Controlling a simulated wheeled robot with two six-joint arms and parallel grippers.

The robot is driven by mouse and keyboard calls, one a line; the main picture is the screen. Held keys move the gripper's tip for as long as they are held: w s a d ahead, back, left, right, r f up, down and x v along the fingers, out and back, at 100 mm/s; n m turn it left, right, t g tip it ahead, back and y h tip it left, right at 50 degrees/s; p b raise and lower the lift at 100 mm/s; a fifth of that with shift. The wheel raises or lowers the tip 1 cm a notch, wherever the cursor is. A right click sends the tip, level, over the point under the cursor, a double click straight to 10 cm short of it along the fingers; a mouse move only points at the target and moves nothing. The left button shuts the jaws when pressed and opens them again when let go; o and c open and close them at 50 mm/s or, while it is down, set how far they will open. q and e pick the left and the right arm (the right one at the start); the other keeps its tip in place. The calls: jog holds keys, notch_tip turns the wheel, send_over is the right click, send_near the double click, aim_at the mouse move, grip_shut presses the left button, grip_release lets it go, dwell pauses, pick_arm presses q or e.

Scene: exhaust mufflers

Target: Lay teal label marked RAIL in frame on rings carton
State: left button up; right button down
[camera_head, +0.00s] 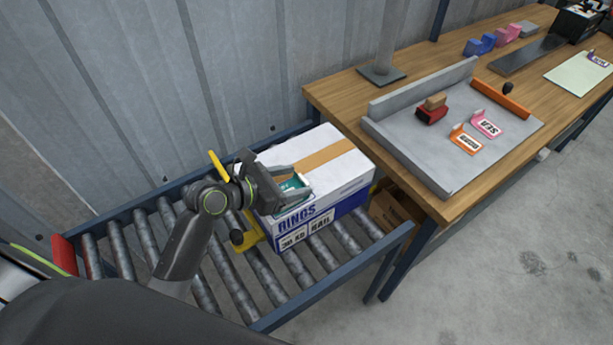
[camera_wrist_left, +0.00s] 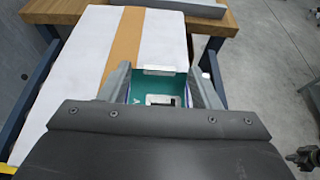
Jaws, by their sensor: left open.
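The rings carton (camera_head: 345,165) is a white box with a tan tape strip and a blue band reading RINGS, on the roller conveyor. It also shows in the left wrist view (camera_wrist_left: 75,65). The teal label (camera_head: 291,184) is at the near left part of the carton's top, between my left gripper's fingers. In the left wrist view the teal label (camera_wrist_left: 143,85) shows a white tab and a dark-and-white patch. My left gripper (camera_head: 297,182) is open around it, low over the top. The frame and the label's lettering are mostly hidden.
A wooden bench (camera_head: 330,92) stands right of the conveyor (camera_head: 375,253). Its grey tray (camera_head: 410,150) holds a red stamp (camera_head: 431,114), an orange label (camera_head: 465,140) and a pink label (camera_head: 486,124). A brown box (camera_head: 393,210) sits below the bench. A yellow piece (camera_head: 250,232) is beside the carton.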

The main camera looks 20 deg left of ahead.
pick_arm(q)
jog(key=v, duration=0.7)
dwell(0.5)
